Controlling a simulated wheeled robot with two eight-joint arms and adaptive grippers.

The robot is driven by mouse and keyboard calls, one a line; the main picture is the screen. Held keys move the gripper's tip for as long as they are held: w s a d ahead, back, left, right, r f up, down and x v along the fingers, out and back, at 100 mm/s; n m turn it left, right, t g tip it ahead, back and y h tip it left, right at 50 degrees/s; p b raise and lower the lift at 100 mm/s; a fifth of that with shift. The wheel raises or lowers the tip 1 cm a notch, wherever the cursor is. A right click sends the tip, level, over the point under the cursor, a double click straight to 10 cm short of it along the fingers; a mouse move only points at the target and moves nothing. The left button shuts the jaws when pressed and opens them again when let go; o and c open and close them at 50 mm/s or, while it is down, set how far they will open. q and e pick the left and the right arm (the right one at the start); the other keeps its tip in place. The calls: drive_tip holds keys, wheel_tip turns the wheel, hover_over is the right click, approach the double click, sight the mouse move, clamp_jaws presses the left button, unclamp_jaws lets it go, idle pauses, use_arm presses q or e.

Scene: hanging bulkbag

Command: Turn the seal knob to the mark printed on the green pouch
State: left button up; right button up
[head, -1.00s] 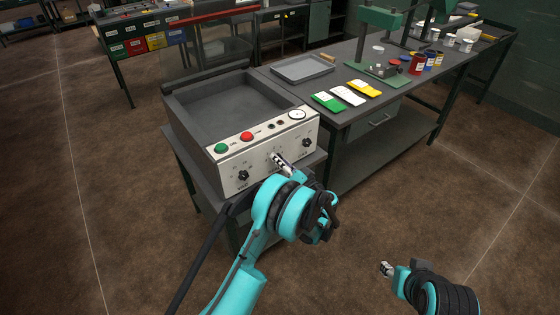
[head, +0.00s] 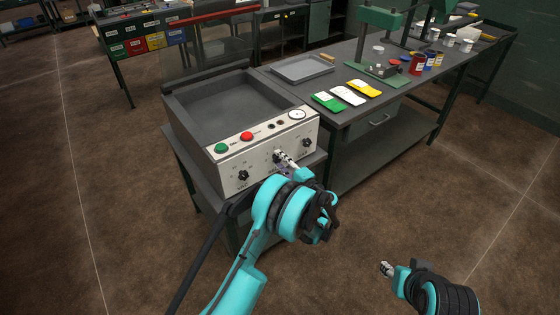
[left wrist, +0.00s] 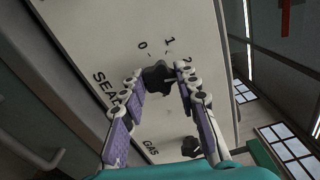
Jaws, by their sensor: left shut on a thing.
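The seal knob (left wrist: 158,78) is a dark knob on the pale front panel of the sealing machine (head: 252,152). In the left wrist view the printed SEAL label and the numbers 0, 1 and 2 show around it. My left gripper (left wrist: 160,84) is shut on the knob, one finger on each side. In the head view my left gripper (head: 284,160) covers most of the knob. The green pouch (head: 328,102) lies flat on the bench; its printed mark is too small to read. My right gripper (head: 386,268) is low, over the floor; its fingers are too small to judge.
The GAS knob (left wrist: 190,146) sits beside the seal knob; another knob (head: 243,176) is at the panel's left. Green (head: 222,148) and red (head: 247,136) buttons and a gauge (head: 297,115) are above. White (head: 348,95) and yellow (head: 364,88) pouches lie beside the green one.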

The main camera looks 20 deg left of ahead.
use_arm(q)
drive_tip(key=m, duration=0.4)
drive_tip(key=shift+m, duration=1.8)
drive_tip(key=o, duration=1.2)
drive_tip(key=shift+c, duration=0.2)
drive_tip(key=v, duration=1.2)
